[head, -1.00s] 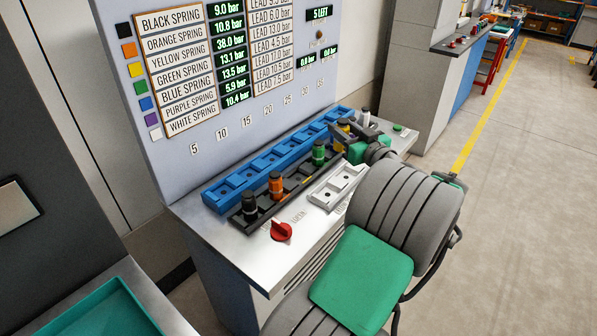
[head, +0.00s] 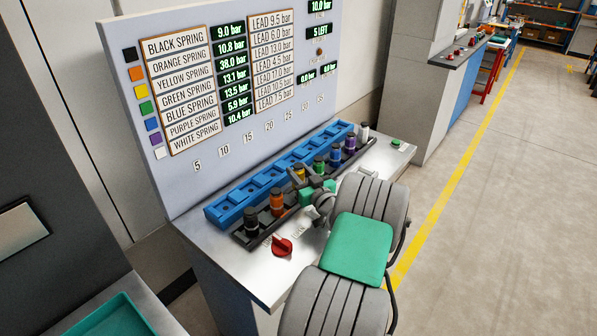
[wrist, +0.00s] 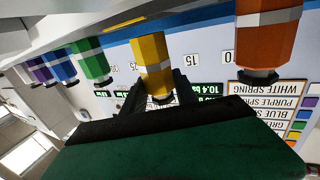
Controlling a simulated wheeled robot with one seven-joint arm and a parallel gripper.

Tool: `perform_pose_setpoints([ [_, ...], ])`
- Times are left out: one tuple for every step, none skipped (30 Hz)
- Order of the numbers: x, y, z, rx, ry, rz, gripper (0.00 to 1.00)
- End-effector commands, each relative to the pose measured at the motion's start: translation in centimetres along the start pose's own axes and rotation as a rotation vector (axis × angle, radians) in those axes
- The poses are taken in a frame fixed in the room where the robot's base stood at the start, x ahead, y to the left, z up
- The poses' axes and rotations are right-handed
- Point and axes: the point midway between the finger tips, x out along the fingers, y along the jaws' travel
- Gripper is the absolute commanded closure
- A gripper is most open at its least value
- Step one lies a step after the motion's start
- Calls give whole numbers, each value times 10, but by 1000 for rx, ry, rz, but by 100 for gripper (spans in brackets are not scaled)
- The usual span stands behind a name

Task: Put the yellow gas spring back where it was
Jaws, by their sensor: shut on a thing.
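The yellow gas spring (head: 299,173) is upright in my gripper (head: 312,184), between the orange spring (head: 277,203) and the green spring (head: 319,166) along the dark rack (head: 264,234). In the wrist view the yellow spring (wrist: 152,60) sits between the dark fingers of my gripper (wrist: 158,92), which are shut on it. Its lower end is hidden in the head view, so I cannot tell whether it is seated in the rack.
Black (head: 250,221), blue (head: 335,156), purple (head: 350,144) and white (head: 363,133) springs also stand along the rack. A red knob (head: 282,246) is at the front, and a green button (head: 396,144) at the right end.

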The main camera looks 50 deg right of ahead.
Motion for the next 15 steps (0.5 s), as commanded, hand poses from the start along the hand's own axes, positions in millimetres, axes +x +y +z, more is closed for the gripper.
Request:
perform_pose_setpoints([
  [0,0,-1,0,2,0,100],
  [0,0,0,0,1,0,100],
  [0,0,1,0,1,0,100],
  [0,0,2,0,1,-1,100],
  [0,0,3,0,1,-1,100],
  [0,0,4,0,1,-1,100],
  [0,0,4,0,1,-1,100],
  [0,0,5,0,1,-1,100],
  [0,0,6,1,1,-1,100],
  [0,0,6,1,1,-1,100],
  [0,0,7,1,1,-1,100],
  [0,0,8,1,1,-1,100],
  [0,0,8,0,0,-1,100],
  [0,0,9,1,0,-1,100],
  [0,0,10,0,0,-1,100],
])
